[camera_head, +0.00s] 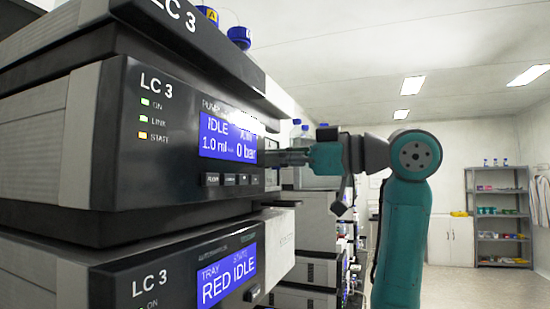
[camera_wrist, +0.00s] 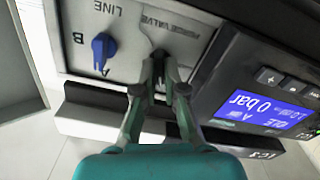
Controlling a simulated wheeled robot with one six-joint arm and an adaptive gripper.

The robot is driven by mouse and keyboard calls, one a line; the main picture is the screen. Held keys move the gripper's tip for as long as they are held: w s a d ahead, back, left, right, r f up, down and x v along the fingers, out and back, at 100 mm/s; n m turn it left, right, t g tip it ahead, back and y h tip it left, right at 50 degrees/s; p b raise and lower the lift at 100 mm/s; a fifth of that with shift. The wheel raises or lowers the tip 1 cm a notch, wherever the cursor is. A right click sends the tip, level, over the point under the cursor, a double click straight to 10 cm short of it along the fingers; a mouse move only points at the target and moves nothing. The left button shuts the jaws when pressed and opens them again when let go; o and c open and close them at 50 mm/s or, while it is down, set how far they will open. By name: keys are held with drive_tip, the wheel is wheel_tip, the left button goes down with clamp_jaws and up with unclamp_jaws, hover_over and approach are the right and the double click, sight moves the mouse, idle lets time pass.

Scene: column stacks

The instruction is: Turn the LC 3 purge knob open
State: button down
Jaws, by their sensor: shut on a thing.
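The LC 3 pump module (camera_head: 150,135) stands at left in the head view, its display (camera_head: 228,137) reading IDLE and 0 bar. In the wrist view its light grey front panel (camera_wrist: 195,40) carries a PURGE VALVE label. My gripper (camera_wrist: 160,62) has its fingertips closed together just below that label, shut on the purge knob, which the fingertips almost wholly hide. I cannot tell the knob's angle. In the head view my gripper (camera_head: 290,157) reaches in from the right, and its tips pass behind the module's front edge.
A blue selector knob (camera_wrist: 103,50) marked LINE, A and B sits close to the left of my fingers in the wrist view. Another LC 3 module (camera_head: 180,275) reading RED IDLE lies below. Blue-capped bottles (camera_head: 239,36) stand on top. Open floor and shelves (camera_head: 497,212) lie at right.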

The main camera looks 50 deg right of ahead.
drive_tip(key=n, duration=1.2)
drive_tip(key=shift+a+f, duration=0.1)
drive_tip(key=shift+f, duration=0.05)
drive_tip(key=shift+n, duration=0.3)
drive_tip(key=c, duration=1.3)
unclamp_jaws()
drive_tip(key=shift+o, duration=0.2)
drive_tip(key=shift+s, duration=0.1)
drive_tip(key=v, duration=0.7)
drive_tip(key=shift+s, duration=0.2)
